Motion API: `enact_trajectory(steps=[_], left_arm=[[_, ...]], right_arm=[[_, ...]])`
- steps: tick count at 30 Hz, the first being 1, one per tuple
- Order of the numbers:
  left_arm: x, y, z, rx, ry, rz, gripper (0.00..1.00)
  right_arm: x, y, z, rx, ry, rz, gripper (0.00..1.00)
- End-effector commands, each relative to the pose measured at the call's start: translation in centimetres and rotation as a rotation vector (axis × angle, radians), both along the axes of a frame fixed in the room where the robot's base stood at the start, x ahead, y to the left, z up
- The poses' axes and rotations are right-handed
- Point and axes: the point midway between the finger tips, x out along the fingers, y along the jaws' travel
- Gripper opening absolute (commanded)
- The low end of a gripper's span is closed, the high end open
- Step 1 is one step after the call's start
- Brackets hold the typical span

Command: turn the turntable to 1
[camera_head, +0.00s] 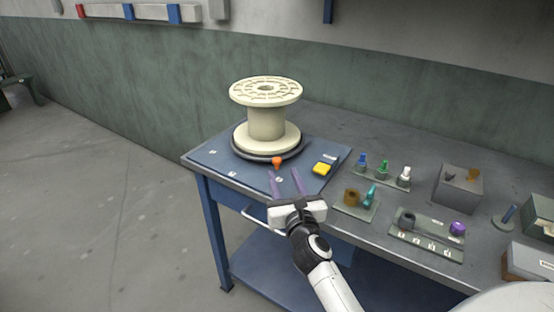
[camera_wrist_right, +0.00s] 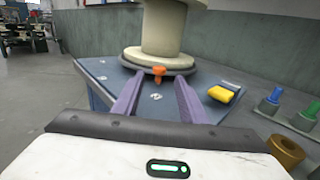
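The turntable (camera_head: 237,143) is a dark round disc on a blue plate (camera_head: 208,157), with a cream spool (camera_head: 266,121) standing upright on it. An orange pointer (camera_head: 277,161) sits at its front rim. Small white marks lie on the plate around the disc; their numbers are too small to read. My right gripper (camera_head: 283,171) is open and empty, its purple fingers spread just in front of the pointer. In the right wrist view the pointer (camera_wrist_right: 158,73) shows between the fingertips (camera_wrist_right: 158,80); I cannot tell whether they touch it. My left gripper is not in view.
A yellow block (camera_head: 322,168) lies on the plate right of the pointer. Further right are a holder with coloured pegs (camera_head: 383,174), a brown ring (camera_head: 352,196), a grey block (camera_head: 459,188) and a purple knob (camera_head: 457,229). A green wall stands behind the bench.

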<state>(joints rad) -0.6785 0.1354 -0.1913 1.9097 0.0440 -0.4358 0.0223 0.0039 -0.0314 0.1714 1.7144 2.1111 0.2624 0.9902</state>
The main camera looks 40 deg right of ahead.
Motion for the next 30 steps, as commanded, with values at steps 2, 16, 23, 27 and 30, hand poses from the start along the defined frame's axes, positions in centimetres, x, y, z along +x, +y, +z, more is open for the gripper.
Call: enact_trajectory(steps=[2,16,23,27,30], left_arm=[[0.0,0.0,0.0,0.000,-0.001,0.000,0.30],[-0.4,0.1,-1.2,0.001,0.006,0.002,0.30],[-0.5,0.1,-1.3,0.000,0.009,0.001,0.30],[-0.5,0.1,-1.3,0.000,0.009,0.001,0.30],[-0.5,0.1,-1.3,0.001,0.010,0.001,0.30]], right_arm=[[1.4,-0.6,0.2,-0.002,-0.003,0.000,0.39],[7.8,-3.2,0.1,-0.008,-0.001,0.002,0.39],[8.1,-3.4,0.1,-0.007,0.001,0.002,0.39],[8.1,-3.4,0.1,-0.007,0.001,0.002,0.33],[8.1,-3.3,0.1,-0.007,0.001,0.002,0.17]])
